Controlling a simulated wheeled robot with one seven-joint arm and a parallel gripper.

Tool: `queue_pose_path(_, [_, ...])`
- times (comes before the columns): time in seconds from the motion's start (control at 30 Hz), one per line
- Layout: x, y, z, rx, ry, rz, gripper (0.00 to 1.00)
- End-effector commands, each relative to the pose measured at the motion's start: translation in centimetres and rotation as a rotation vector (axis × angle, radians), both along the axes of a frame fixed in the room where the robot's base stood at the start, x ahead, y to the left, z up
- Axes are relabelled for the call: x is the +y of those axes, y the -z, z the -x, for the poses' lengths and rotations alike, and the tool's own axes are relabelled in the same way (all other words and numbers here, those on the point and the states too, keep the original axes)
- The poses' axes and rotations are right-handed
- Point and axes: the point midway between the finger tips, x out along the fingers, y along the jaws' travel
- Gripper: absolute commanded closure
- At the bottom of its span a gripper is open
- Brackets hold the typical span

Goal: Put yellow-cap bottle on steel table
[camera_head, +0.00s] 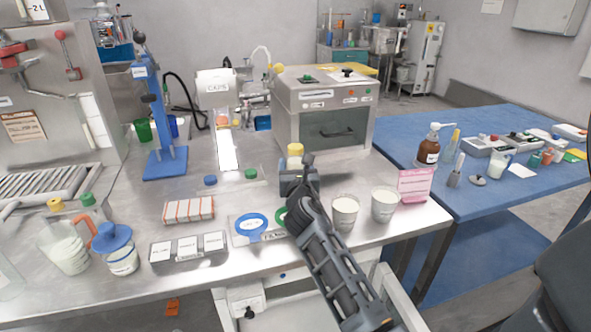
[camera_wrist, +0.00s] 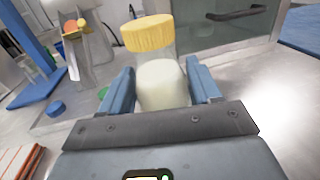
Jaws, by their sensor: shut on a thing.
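The yellow-cap bottle (camera_wrist: 160,82) stands between the two fingers of my gripper (camera_wrist: 162,92) in the wrist view. It is clear, with a pale white content and a ribbed yellow cap. The fingers are shut on its sides. In the head view, its yellow cap (camera_head: 295,150) shows just above my gripper (camera_head: 298,175), and the gripper hides most of its body. The steel table (camera_head: 130,205) spreads beneath it. I cannot tell whether the bottle's base touches the table.
A grey box-shaped machine (camera_head: 330,125) stands behind the bottle. Two beakers (camera_head: 345,212) (camera_head: 384,204) and a pink sign (camera_head: 415,186) stand to the right. A blue stand (camera_head: 165,163), a striped rack (camera_head: 188,210) and a labelled box (camera_head: 188,248) are to the left. A blue table (camera_head: 500,165) adjoins at right.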

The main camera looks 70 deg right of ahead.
Motion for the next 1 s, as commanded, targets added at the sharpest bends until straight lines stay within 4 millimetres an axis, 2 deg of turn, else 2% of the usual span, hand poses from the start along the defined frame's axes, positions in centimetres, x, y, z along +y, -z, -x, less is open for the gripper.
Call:
queue_pose_path(0.3, [0.01, 0.20, -0.04, 0.000, -0.001, 0.001, 0.79])
queue_pose_path(0.33, [0.01, 0.27, -0.03, -0.001, -0.001, 0.000, 0.36])
queue_pose_path(0.6, [0.00, 0.18, 0.00, -0.001, 0.000, 0.000, 0.12])
queue_pose_path(0.9, [-0.04, -0.25, 0.02, 0.000, 0.000, 0.001, 0.12])
queue_pose_path(1.0, [0.84, -0.03, 0.36, -0.002, -0.001, -0.003, 0.12])
